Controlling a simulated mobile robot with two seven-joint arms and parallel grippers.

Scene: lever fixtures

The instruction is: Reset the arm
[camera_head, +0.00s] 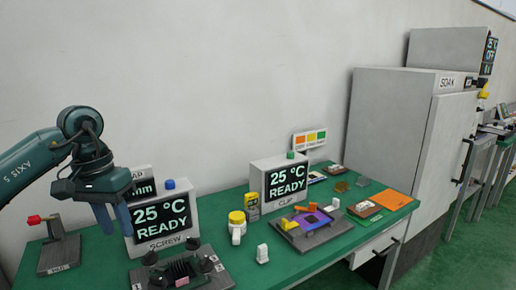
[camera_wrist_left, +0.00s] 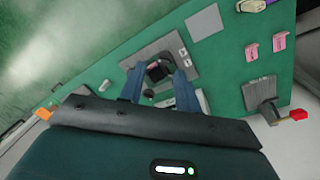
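My left gripper (camera_head: 112,222) hangs in the air at the left, in front of the wall and beside the SCREW display box (camera_head: 162,218). In the left wrist view its two blue fingers (camera_wrist_left: 159,92) are apart with nothing held between them. A lever with a red handle (camera_head: 36,219) on a dark grey base (camera_head: 58,255) stands to the left of the gripper. It also shows at the right of the left wrist view, where the red handle (camera_wrist_left: 298,115) is well clear of the fingers. My right gripper is in neither view.
A dark fixture with black knobs (camera_head: 180,272) sits before the SCREW box. A yellow-lidded bottle (camera_head: 237,228), the CLIP display box (camera_head: 279,181) and a grey tray (camera_head: 335,231) stand along the green table (camera_head: 282,259). A tall grey cabinet (camera_head: 400,137) stands at the right.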

